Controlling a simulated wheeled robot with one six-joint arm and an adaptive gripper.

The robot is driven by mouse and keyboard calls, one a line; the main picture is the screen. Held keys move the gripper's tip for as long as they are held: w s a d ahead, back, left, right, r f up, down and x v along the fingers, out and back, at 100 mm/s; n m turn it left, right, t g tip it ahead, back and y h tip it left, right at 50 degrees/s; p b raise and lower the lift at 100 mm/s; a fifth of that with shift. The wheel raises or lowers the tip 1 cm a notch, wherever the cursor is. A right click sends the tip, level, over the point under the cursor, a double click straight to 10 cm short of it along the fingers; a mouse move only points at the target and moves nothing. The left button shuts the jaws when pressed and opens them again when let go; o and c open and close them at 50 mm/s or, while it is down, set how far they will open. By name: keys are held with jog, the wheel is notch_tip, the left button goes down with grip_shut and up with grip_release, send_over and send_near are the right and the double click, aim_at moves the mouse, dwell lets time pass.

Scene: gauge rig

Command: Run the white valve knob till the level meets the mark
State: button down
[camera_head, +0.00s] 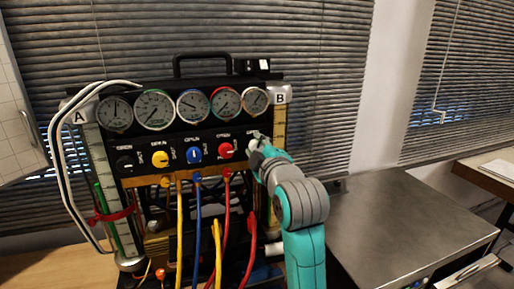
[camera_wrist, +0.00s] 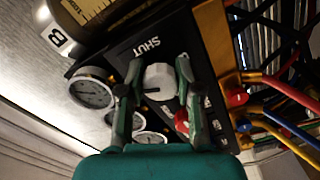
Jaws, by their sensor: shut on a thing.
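The white valve knob (camera_wrist: 159,80) is on the black panel by the word SHUT in the wrist view. My gripper (camera_wrist: 157,72) is shut on it, one finger on each side. In the head view my gripper (camera_head: 257,145) reaches the panel's right end and mostly hides the knob. Tube A (camera_head: 107,190) stands at the left with a green column (camera_head: 107,197) in its lower part. A red ring (camera_head: 112,215) sits around it, and the green seems to reach above the ring. Tube B (camera_head: 279,125) stands at the right, its lower part partly hidden by my arm.
Several round gauges (camera_head: 193,106) line the panel top. Yellow (camera_head: 160,159), blue (camera_head: 195,154) and red (camera_head: 226,150) knobs sit left of my gripper. Coloured hoses (camera_head: 198,225) hang below. A bare metal worktop (camera_head: 400,225) lies at the right.

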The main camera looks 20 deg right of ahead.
jog(key=shift+n, duration=1.7)
jog(key=c, duration=0.8)
grip_release()
jog(key=shift+o, duration=0.2)
jog(key=shift+s, duration=0.1)
jog(key=s, duration=1.1)
jog(key=shift+s, duration=0.4)
